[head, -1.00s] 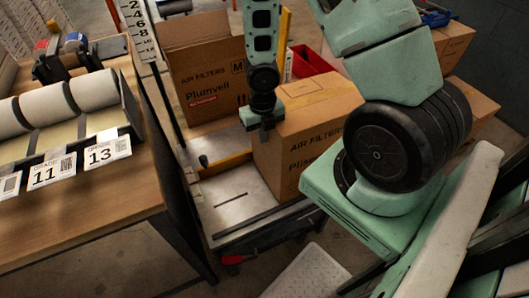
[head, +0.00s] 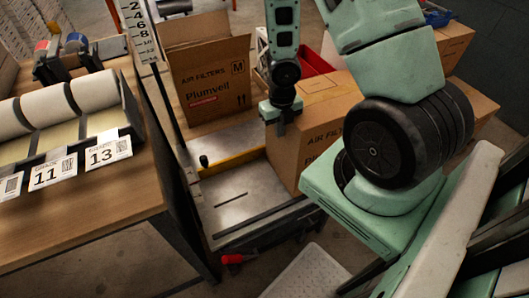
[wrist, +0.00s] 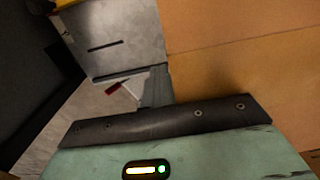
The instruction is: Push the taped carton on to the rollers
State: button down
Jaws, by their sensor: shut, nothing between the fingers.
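The taped carton (head: 318,142) is a brown closed box marked AIR FILTERS, right of centre in the head view. Its right part is hidden behind my arm. My gripper (head: 281,126) is shut and empty, pointing down at the carton's left side near the top edge. It looks to be against that side, though exact contact is hard to tell. In the wrist view the carton (wrist: 245,65) fills the upper right, close beyond the dark gripper edge (wrist: 170,120). I cannot make out the rollers in either view.
A bare metal plate (head: 235,195) with a yellow edge lies left of the carton. An open carton (head: 208,75) stands behind it. A wooden bench (head: 100,220) with white rolls and number cards is at the left. A red bin (head: 312,62) is behind.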

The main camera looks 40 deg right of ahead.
jog(key=shift+s+d+f, duration=0.1)
jog(key=shift+s+d, duration=0.1)
jog(key=shift+d, duration=0.3)
jog(key=shift+s+d, duration=0.15)
jog(key=shift+d, duration=0.3)
jog(key=shift+s+d+p, duration=0.15)
jog(key=shift+s+d, duration=0.1)
jog(key=shift+d, duration=0.55)
jog(key=shift+s+d+p, duration=0.2)
jog(key=shift+s+d, duration=0.05)
jog(key=shift+d, duration=0.5)
jog(key=shift+s+d+p, duration=0.15)
jog(key=shift+s+d, duration=0.1)
jog(key=shift+d, duration=0.65)
jog(key=shift+s+d+p, duration=0.25)
jog(key=shift+d, duration=0.5)
jog(key=shift+s+d+p, duration=0.2)
jog(key=shift+d, duration=0.55)
jog(key=shift+s+d+p, duration=0.25)
jog(key=shift+d, duration=0.5)
jog(key=shift+s+d+p, duration=0.25)
jog(key=shift+d+p, duration=0.1)
jog(key=shift+d, duration=0.45)
jog(key=shift+s+d+p, duration=0.3)
jog(key=shift+d, duration=0.5)
jog(key=shift+s+d+p, duration=0.25)
jog(key=shift+d+p, duration=0.1)
jog(key=shift+d, duration=0.45)
